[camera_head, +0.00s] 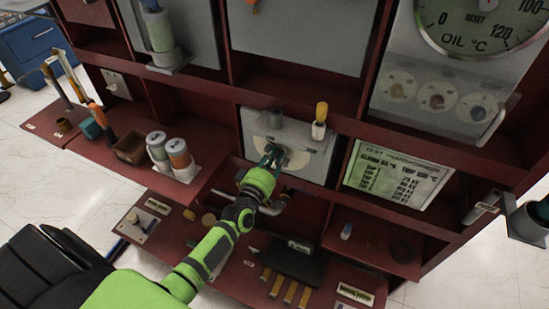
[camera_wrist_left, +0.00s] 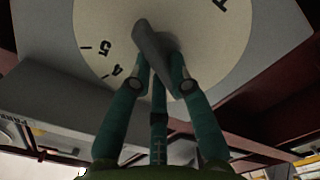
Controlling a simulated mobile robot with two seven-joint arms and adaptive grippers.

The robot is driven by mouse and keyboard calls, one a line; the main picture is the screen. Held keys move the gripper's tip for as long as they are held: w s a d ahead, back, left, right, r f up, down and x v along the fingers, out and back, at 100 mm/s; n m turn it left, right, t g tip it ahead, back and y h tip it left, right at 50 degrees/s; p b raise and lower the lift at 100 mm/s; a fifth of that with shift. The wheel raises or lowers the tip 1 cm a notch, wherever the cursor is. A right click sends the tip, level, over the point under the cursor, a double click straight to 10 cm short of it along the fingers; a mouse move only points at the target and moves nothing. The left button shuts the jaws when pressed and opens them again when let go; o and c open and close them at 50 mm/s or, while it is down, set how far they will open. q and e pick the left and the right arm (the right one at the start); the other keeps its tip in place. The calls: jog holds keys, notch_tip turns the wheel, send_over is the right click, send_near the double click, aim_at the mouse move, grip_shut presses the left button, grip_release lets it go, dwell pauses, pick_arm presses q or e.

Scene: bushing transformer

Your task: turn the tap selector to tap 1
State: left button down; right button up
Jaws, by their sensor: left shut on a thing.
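The tap selector is a pale round dial (camera_head: 300,158) on a grey plate (camera_head: 318,135) in the middle of the red cabinet. In the left wrist view the cream dial (camera_wrist_left: 220,50) shows the marks 4 and 5 at lower left and part of a letter at upper right. My left gripper (camera_head: 271,155) is shut on the grey selector knob (camera_wrist_left: 152,42), with its fingers on either side of the handle in the left wrist view. The knob's pointing end is hard to tell, and the tap 1 mark is not visible. My right gripper is not in view.
A label plate (camera_head: 398,175) hangs further right, and an oil gauge (camera_head: 481,20) is at upper right. Cylinders (camera_head: 178,153) stand on the shelf to the left. Small parts lie on the lower shelf.

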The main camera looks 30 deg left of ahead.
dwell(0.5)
pick_arm(q)
jog(key=c, duration=1.1)
grip_release()
jog(key=shift+c, duration=0.2)
jog(key=s, duration=1.2)
jog(key=shift+d, duration=0.35)
